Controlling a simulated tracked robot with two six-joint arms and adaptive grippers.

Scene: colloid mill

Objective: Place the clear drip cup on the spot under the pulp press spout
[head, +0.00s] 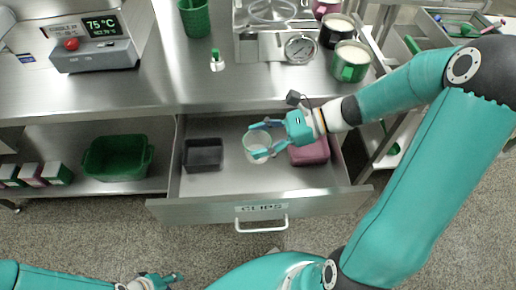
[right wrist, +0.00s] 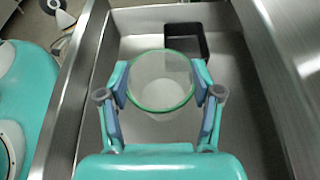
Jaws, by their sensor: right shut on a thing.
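The clear drip cup (head: 256,146), with a green rim, is upright in the open drawer labelled "CLIPS" (head: 200,207). It also shows in the right wrist view (right wrist: 160,108). My right gripper (head: 263,139) has reached into the drawer from the right, its fingers on opposite sides of the cup (right wrist: 160,84), shut on it. I cannot tell whether the cup still touches the drawer floor. My left gripper (head: 158,281) is low at the bottom left, away from the cup; its opening is unclear. I cannot make out the spout or the spot under it.
A dark tray (head: 204,155) and a pink container (head: 310,152) flank the cup in the drawer. Above, the steel counter (head: 180,85) holds a gauged steel machine (head: 270,47), jars (head: 350,62) and a temperature display (head: 98,56). A green tub (head: 117,157) sits on the lower shelf.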

